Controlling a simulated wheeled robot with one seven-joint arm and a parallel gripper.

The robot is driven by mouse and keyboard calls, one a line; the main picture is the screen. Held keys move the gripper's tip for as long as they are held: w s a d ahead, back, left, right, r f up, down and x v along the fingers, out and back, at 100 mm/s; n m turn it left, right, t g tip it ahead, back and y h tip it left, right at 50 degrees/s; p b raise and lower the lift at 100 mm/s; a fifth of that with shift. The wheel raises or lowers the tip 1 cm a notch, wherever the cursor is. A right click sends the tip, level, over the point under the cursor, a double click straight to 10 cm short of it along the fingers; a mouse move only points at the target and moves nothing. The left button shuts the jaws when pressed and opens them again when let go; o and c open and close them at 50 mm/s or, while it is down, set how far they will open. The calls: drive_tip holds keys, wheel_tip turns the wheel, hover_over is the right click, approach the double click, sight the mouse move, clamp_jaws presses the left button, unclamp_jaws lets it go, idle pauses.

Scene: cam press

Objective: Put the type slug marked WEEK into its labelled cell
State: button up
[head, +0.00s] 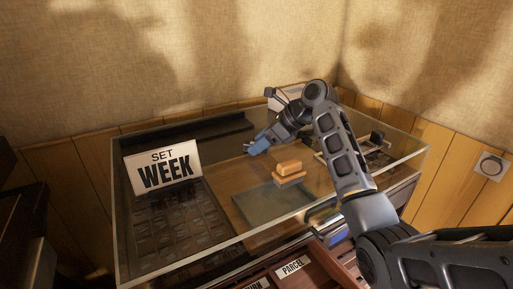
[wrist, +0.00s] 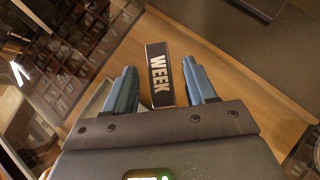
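The WEEK type slug (wrist: 159,76) is a dark block with white letters, lying on the wooden surface in the wrist view. My gripper (wrist: 164,82) is open, with one blue finger on each side of the slug and a visible gap to the right finger. I cannot tell how high the fingers are above the surface. In the head view my gripper (head: 256,147) is over the back middle of the case, and the slug is not discernible there. A dark tray of cells (head: 170,228) lies at the left of the case; it also shows in the wrist view (wrist: 75,60). Its labels are unreadable.
A white SET WEEK sign (head: 163,167) stands over the tray's back part. A tan block (head: 288,168) sits near a grey plate (head: 268,205) in the middle. The glass case's rim (head: 190,267) surrounds these. A drawer with a PARCEL label (head: 293,266) is in front.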

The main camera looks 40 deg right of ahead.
clamp_jaws()
idle(0.3)
drive_tip(key=shift+r, duration=0.1)
drive_tip(key=shift+r, duration=0.45)
wheel_tip(320, 180, up, 4)
drive_tip(key=shift+s+d+f, duration=0.15)
drive_tip(key=shift+f, duration=0.1)
drive_tip(key=s+d+r, duration=0.6)
drive_tip(key=s, duration=0.3)
drive_tip(key=shift+s+d+r+p, duration=0.15)
drive_tip(key=shift+r+p, duration=0.1)
drive_tip(key=shift+p, duration=0.2)
